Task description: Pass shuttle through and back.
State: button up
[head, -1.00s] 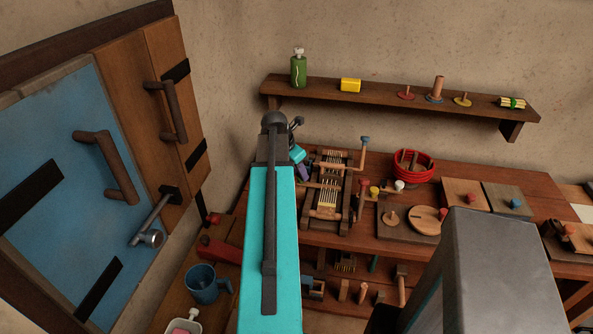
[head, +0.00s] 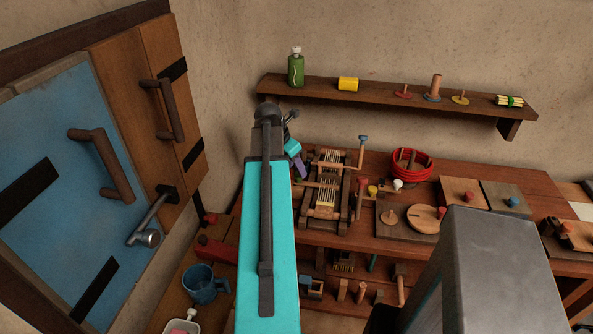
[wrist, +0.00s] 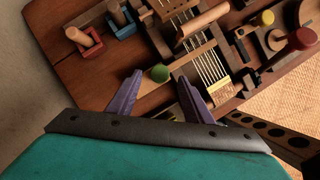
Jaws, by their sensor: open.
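A small wooden loom (head: 325,190) with pale strings stands on the bench, and its strings (wrist: 208,65) also show in the wrist view. A pale wooden bar with a green knob (wrist: 160,73), which looks like the shuttle, lies slanted at the loom's side and reaches toward the strings. My gripper (wrist: 159,75) is open, with its purple fingers either side of the green knob and nothing visibly clamped. In the head view my gripper (head: 301,168) is at the loom's left side, partly hidden by my arm. How deep the fingers sit around the knob is unclear.
A crank with a blue knob (head: 363,138) rises at the loom's right. A red coil (head: 412,166) and boards with knobs stand farther right. The wall shelf (head: 390,98) is behind, and a blue mug (head: 204,284) is at the lower left.

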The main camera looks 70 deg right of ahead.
jog(key=b+v, duration=0.1)
jog(key=v, duration=1)
jog(key=shift+b, duration=0.3)
